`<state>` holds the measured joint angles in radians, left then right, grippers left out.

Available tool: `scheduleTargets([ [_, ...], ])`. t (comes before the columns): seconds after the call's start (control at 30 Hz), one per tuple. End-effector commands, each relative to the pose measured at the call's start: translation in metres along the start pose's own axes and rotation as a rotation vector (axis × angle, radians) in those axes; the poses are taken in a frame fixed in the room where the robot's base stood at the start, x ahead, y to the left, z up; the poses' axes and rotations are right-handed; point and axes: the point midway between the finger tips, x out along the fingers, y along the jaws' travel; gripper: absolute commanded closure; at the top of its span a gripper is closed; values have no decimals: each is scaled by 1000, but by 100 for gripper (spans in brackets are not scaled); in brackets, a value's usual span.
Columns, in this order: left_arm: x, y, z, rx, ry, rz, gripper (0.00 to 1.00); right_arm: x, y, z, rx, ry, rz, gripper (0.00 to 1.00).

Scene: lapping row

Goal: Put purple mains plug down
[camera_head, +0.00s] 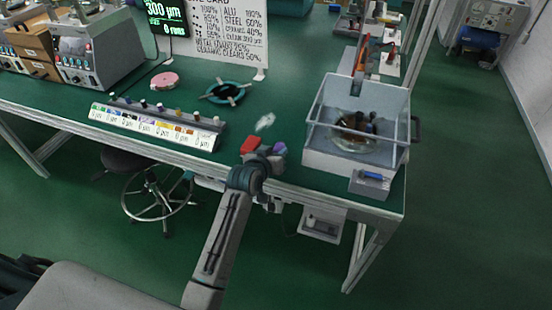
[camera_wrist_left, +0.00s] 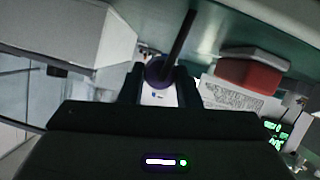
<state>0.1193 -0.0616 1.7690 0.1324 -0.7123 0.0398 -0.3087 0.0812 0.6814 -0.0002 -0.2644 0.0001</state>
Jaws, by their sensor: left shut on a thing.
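The purple mains plug (camera_head: 280,148) is at the front edge of the green table (camera_head: 300,170) in the head view, at the tip of my left arm. My left gripper (camera_head: 267,155) is shut on it. In the left wrist view the plug (camera_wrist_left: 158,71) sits between the two dark fingers (camera_wrist_left: 158,88), with a dark, thin length running up from it. I cannot tell whether the plug touches the table. My right gripper is in neither view.
A red block (camera_head: 250,144) lies just left of the gripper; a crumpled clear item (camera_head: 265,122) is behind. A clear-walled box (camera_head: 312,135) stands to the right, with a small grey box (camera_head: 370,186) in front. A labelled rack (camera_head: 160,128) is left; green tabletop lies between.

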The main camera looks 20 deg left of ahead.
Motion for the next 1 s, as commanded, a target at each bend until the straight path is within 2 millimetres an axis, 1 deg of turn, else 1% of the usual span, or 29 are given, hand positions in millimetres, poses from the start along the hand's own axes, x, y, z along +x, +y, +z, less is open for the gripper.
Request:
scheduleTargets([
  [0.07, 4, -1, 1, 0, -1, 0, 93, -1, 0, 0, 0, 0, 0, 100],
  [0.2, 10, -5, 19, 0, -4, -1, 93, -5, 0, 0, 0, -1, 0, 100],
  [0.33, 15, -8, 30, 0, -1, -1, 93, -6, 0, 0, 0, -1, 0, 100],
  [0.6, 16, -8, 32, 0, 0, 0, 93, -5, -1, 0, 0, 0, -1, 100],
  [0.87, 18, -10, 39, 0, -1, -1, 93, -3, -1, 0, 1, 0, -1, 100],
  [0.9, 18, -10, 40, -1, -2, -1, 68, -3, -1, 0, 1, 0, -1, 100],
  [0.93, 18, -10, 40, -1, -2, -1, 63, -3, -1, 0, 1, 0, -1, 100],
  [1.0, 18, -10, 40, 0, -4, -1, 61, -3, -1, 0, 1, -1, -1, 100],
])
